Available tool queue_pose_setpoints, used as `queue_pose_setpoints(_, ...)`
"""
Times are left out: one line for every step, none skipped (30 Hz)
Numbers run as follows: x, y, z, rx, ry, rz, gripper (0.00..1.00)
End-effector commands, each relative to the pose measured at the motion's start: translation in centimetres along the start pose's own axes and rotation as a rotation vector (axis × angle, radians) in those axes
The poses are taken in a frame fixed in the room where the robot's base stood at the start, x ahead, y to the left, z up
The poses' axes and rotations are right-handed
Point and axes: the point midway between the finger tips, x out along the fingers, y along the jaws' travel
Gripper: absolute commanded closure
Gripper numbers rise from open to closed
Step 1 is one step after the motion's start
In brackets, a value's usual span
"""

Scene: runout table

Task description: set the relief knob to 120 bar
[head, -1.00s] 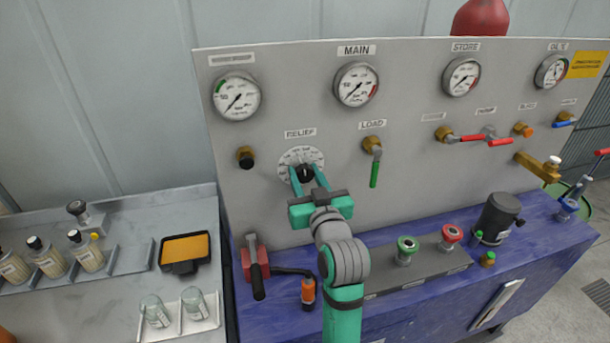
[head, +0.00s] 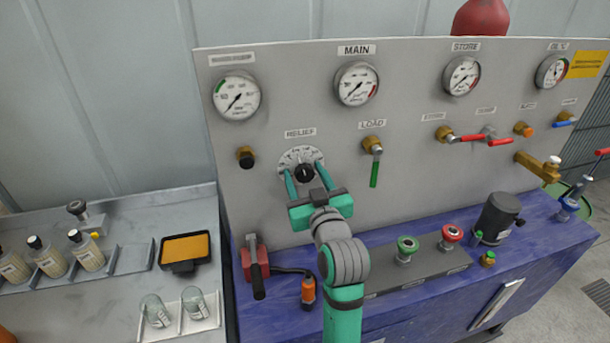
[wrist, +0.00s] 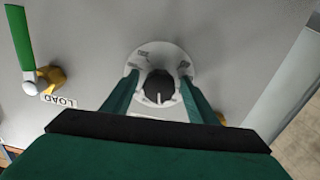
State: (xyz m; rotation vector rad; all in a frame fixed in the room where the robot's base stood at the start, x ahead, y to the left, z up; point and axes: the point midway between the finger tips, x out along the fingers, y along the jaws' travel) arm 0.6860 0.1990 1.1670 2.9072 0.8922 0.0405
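The relief knob (head: 305,173) is a black knob with a pale pointer mark, on a round white dial (head: 288,158) under the RELIEF label (head: 300,133). It also shows in the wrist view (wrist: 159,86), its white mark toward the bottom of that picture. My green gripper (head: 305,178) is at the dial with its fingers apart, one on each side of the knob. In the wrist view, gaps show between the fingers (wrist: 155,92) and the knob, so it is open. The dial's numbers are too small to read.
The load valve with its green handle (head: 375,172) is right of the dial. A black knob on brass (head: 245,157) is to the left. The MAIN gauge (head: 356,84) is above. A red-based lever (head: 255,265) and green and red knobs stand below.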

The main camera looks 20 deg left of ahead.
Motion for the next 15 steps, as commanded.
queue_pose_setpoints(0.0, 0.0, -0.1, 0.0, 0.001, 0.0, 0.47)
queue_pose_setpoints(0.0, 0.0, -0.1, 0.0, 0.001, 0.001, 0.47)
queue_pose_setpoints(0.0, 0.0, -0.1, 0.0, 0.002, 0.001, 0.47)
queue_pose_setpoints(0.0, 0.0, -0.1, 0.0, 0.002, 0.001, 0.47)
queue_pose_setpoints(-0.1, 0.1, -0.1, 0.0, 0.002, 0.001, 0.47)
queue_pose_setpoints(-0.2, 0.1, -0.1, 0.0, 0.002, 0.001, 0.47)
queue_pose_setpoints(-0.3, 0.1, -0.1, 0.0, 0.003, 0.002, 0.47)
queue_pose_setpoints(-0.5, 0.1, -0.1, 0.0, 0.003, 0.002, 0.47)
queue_pose_setpoints(-0.9, 0.1, -0.1, 0.0, 0.003, 0.002, 0.47)
queue_pose_setpoints(-1.2, 0.1, -0.1, 0.0, 0.004, 0.003, 0.47)
queue_pose_setpoints(-1.7, 0.1, -0.1, 0.0, 0.004, 0.003, 0.47)
queue_pose_setpoints(-2.3, 0.1, -0.1, 0.0, 0.003, 0.003, 0.47)
queue_pose_setpoints(-2.9, 0.1, -0.1, 0.0, 0.003, 0.003, 0.47)
queue_pose_setpoints(-3.4, 0.1, -0.1, 0.0, 0.003, 0.004, 0.47)
queue_pose_setpoints(-4.2, 0.1, -0.1, 0.0, 0.004, 0.004, 0.47)
